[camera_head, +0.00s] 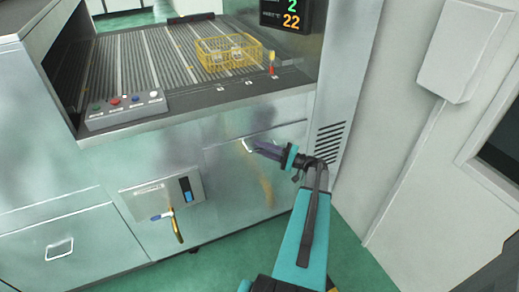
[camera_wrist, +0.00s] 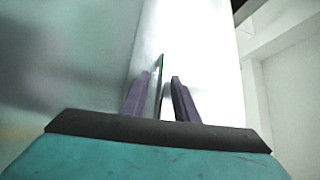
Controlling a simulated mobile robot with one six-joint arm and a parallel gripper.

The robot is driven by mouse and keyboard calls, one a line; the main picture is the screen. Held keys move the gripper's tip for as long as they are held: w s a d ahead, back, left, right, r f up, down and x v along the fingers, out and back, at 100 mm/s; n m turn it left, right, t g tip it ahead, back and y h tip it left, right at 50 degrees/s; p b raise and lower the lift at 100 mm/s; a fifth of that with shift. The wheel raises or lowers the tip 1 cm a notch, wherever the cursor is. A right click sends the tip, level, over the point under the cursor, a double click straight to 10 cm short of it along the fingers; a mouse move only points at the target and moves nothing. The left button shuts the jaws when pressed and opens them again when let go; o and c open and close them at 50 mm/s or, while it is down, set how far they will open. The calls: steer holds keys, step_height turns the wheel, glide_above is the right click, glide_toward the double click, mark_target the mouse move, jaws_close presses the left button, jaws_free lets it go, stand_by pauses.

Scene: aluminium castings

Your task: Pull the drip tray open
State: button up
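A flat metal front, which looks like the drip tray (camera_head: 228,178), is set in the machine below the conveyor and appears flush with the panels around it. A pale handle (camera_head: 246,146) shows near its upper edge. My gripper (camera_head: 259,148) reaches it from the right, with its purple fingers at the handle. In the wrist view the two fingers (camera_wrist: 160,98) stand apart. A thin dark-green-edged strip (camera_wrist: 159,80) shows between them; I cannot tell whether it is the handle or whether the fingers touch it.
A yellow wire basket (camera_head: 228,53) stands on the conveyor above. A button panel (camera_head: 125,108) is at the left edge. A valve with a yellow pipe (camera_head: 175,225) sticks out left of the front. Another drawer (camera_head: 90,235) is lower left. Green floor (camera_head: 345,250) is clear at right.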

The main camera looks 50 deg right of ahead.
steer(key=shift+c, duration=0.4)
jaws_close()
stand_by(1.1)
